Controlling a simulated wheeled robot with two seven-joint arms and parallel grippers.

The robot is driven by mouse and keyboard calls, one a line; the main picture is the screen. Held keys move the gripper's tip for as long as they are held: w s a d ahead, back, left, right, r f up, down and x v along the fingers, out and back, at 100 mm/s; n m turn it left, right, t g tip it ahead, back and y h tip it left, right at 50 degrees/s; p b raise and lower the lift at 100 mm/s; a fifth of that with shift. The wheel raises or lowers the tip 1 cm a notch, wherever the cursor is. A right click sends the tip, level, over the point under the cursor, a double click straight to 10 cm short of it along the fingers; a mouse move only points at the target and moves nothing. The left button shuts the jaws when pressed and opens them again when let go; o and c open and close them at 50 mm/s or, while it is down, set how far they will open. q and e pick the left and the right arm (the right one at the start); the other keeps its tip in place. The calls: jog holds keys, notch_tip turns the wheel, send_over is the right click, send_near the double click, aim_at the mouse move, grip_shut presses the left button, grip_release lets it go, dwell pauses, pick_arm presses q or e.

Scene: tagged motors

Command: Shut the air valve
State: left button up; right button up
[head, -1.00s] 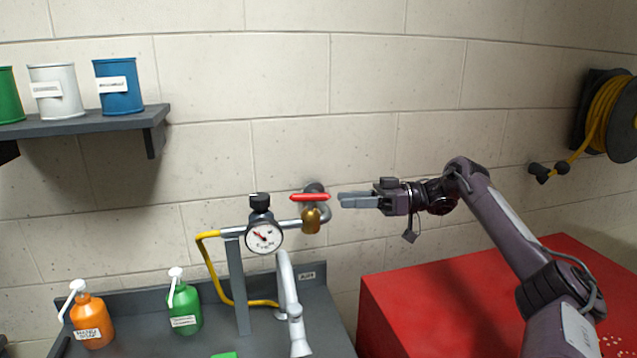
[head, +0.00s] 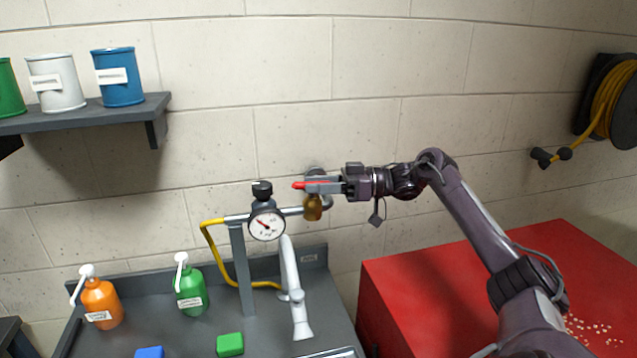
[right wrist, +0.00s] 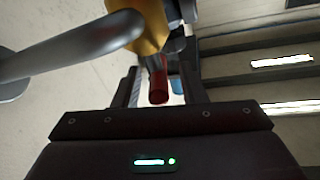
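The air valve has a brass body (head: 313,208) on the grey pipe and a red lever handle (head: 298,185), which lies roughly level and along the pipe. My right gripper (head: 322,186) has come in from the right and its fingers overlap the handle; only the handle's left end shows past them. In the right wrist view the red handle (right wrist: 158,82) is between the two fingers (right wrist: 165,88), with gaps on both sides, so the gripper is open around it. The brass body (right wrist: 150,22) also shows there. My left gripper is not in view.
A gauge (head: 267,224) with a black knob (head: 262,190) stands left of the valve. A yellow hose (head: 211,250), a tap (head: 291,275) and green and orange bottles are below and left. A red cabinet (head: 430,285) is at lower right, a hose reel (head: 612,100) at far right.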

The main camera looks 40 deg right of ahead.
grip_shut()
